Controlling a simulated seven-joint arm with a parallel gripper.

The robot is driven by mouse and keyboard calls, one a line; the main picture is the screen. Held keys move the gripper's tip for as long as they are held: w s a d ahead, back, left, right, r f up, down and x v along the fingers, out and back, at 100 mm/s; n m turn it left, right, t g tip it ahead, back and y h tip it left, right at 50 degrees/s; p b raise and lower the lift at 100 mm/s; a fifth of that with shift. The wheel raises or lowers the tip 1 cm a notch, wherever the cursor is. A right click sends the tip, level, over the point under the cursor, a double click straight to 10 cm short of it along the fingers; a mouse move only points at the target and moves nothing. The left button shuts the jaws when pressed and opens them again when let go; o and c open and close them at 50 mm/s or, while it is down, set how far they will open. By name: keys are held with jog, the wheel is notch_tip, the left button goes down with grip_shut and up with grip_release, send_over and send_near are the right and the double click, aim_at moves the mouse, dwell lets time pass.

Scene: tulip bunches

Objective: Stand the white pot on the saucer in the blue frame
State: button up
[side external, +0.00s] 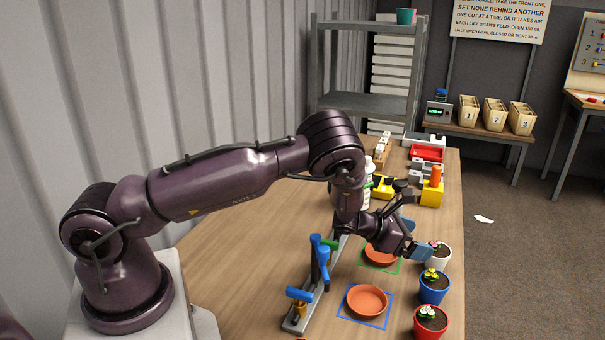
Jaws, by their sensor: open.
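The white pot (438,262) holds dark soil and a pink flower and stands at the right table edge, farthest back of three pots. My gripper (420,238) is open beside it on its left, with the near blue-grey finger overlapping the pot's left side in the picture. I cannot tell whether they touch or whether the pot is between the fingers. The blue frame (345,315) is marked on the table at the front. An empty terracotta saucer (367,301) lies inside it.
A blue pot (433,294) with yellow flowers and a red pot (430,330) with white flowers stand in front of the white pot. Another saucer (378,260) lies in a green frame, partly hidden by my arm. A grey rail (316,300) with blue-handled parts stands left of the saucers.

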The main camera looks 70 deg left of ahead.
jog(key=s+a+r+n+g+y, duration=0.1)
jog(key=s+a+r+n+y, duration=0.2)
jog(key=r+n, duration=0.8)
jog(key=s+a+r+n+g+y, duration=0.1)
jog(key=s+r+n+y, duration=0.3)
jog(key=r+n, duration=0.7)
jog(key=s+d+r+n+g+h, duration=0.1)
jog(key=s+d+r+n, duration=0.1)
jog(key=s+n, duration=0.3)
jog(key=s+d+r+n+g+h, duration=0.1)
jog(key=s+r+n, duration=0.3)
jog(key=s, duration=0.6)
jog(key=shift+s+d+n+g, duration=0.2)
jog(key=shift+d+n+g, duration=0.3)
jog(key=shift+n, duration=0.3)
jog(key=shift+o, duration=0.4)
jog(key=s+d+n+g, duration=0.1)
jog(key=s+n, duration=0.2)
jog(key=s, duration=0.3)
jog(key=s+d+n+g+h, duration=0.1)
jog(key=s+d+n, duration=0.1)
jog(key=s, duration=0.5)
jog(key=shift+s+d+n, duration=0.2)
jog(key=shift+d+n, duration=0.05)
jog(key=shift+n, duration=0.55)
jog(key=shift+r, duration=0.1)
jog(key=shift+w, duration=0.1)
